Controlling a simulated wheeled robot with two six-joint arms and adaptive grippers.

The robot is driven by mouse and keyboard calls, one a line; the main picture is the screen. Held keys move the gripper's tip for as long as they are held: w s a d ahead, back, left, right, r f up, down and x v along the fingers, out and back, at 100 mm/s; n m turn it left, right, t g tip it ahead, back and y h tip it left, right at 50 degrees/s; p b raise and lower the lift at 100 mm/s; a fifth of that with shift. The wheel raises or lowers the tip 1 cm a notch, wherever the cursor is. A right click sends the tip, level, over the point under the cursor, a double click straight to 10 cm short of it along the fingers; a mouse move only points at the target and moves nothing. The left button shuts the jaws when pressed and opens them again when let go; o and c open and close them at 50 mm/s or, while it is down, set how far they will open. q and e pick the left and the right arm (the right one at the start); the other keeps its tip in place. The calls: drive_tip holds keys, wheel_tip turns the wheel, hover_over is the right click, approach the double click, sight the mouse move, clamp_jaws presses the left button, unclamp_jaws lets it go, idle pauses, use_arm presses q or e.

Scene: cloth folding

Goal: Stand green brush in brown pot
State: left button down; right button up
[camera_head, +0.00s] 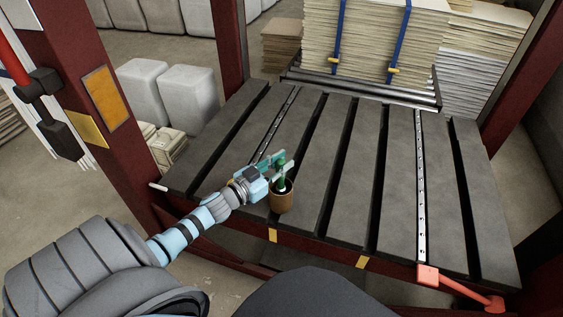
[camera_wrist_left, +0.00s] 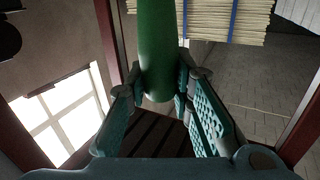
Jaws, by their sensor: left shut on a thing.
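The brown pot (camera_head: 281,202) stands upright near the front edge of the slatted table. The green brush (camera_head: 281,172) is upright, with its lower end at the pot's mouth; how far it reaches inside is hidden. My left gripper (camera_head: 277,163) is shut on the brush near its upper part, above the pot. In the left wrist view the green brush (camera_wrist_left: 157,50) stands between the two teal finger pads, and the pot does not show. My right gripper is not in view.
The dark slatted table (camera_head: 345,180) has free room to the right of the pot. Strapped stacks of sheets (camera_head: 370,40) stand behind it. A red post (camera_head: 110,120) rises at the left, and an orange-red bracket (camera_head: 430,276) sits at the front right corner.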

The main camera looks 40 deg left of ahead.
use_arm(q)
drive_tip(key=c, duration=1.3)
unclamp_jaws()
drive_tip(key=shift+c, duration=0.2)
drive_tip(key=shift+s, duration=0.1)
drive_tip(key=s+a, duration=0.1)
drive_tip(key=s, duration=1)
drive_tip(key=shift+s+a+r, duration=0.15)
drive_tip(key=shift+s+a, duration=0.15)
drive_tip(key=shift+s, duration=0.05)
